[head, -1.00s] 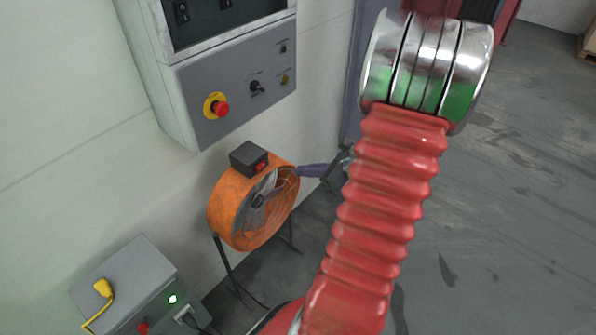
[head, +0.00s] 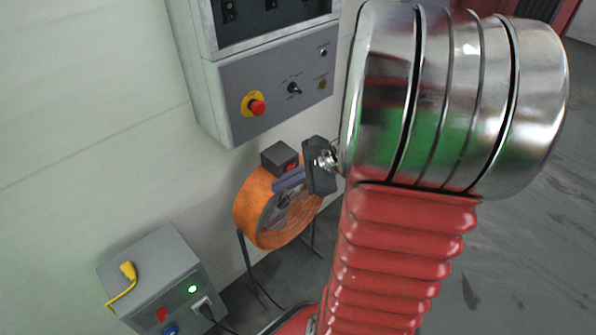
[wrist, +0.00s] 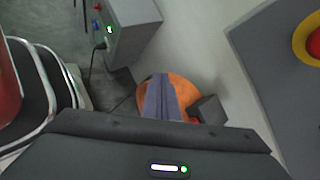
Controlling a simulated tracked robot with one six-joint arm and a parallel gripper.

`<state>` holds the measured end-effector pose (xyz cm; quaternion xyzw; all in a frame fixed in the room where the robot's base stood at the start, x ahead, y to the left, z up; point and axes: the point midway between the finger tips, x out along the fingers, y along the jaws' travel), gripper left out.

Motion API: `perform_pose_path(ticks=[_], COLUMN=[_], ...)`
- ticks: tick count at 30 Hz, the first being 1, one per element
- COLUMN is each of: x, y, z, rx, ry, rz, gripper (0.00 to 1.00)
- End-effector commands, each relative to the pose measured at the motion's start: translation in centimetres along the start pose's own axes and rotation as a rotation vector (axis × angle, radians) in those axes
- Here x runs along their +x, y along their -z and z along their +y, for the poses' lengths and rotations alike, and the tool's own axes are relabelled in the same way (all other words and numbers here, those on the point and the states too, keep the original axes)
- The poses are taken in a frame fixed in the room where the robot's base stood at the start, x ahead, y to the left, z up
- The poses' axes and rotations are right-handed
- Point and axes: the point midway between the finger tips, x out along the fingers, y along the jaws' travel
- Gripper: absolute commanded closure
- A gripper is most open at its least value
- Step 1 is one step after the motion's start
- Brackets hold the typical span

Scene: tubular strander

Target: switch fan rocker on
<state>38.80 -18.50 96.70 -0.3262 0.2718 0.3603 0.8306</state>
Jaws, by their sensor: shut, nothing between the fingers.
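The orange drum fan (head: 258,213) stands on dark legs by the wall. A dark switch box (head: 281,157) sits on its top, with a red rocker (head: 292,166) on the side facing right. My gripper (head: 277,186) is shut and empty, its purple-grey fingers pointing left in front of the fan, just below the box. I cannot tell whether the fingertips touch anything. In the wrist view my shut fingers (wrist: 161,98) cover the middle of the orange fan (wrist: 184,90). The box (wrist: 211,110) shows to their right, with a bit of red (wrist: 195,121) beside it.
A grey control cabinet (head: 225,92) with a red emergency button (head: 257,107) hangs above the fan. A grey power box (head: 150,265) with a green light and a yellow plug (head: 127,270) stands lower left. A cable runs from its socket towards the fan.

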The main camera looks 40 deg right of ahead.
Motion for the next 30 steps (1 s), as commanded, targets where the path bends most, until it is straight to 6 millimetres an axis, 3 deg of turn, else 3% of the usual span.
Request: perform_pose_path(ticks=[3,12,21,30], x=[0.5,0.4,-1.3,-3.9], y=[-3.6,-10.1,-14.3,-17.6], z=[1.7,6.4,10.1,12.2], rx=[-0.215,-0.750,-1.287,-1.814], ry=[-0.089,-0.279,-0.410,-0.471], rz=[0.031,0.106,0.183,0.277], gripper=[1.00,1.00,1.00,1.00])
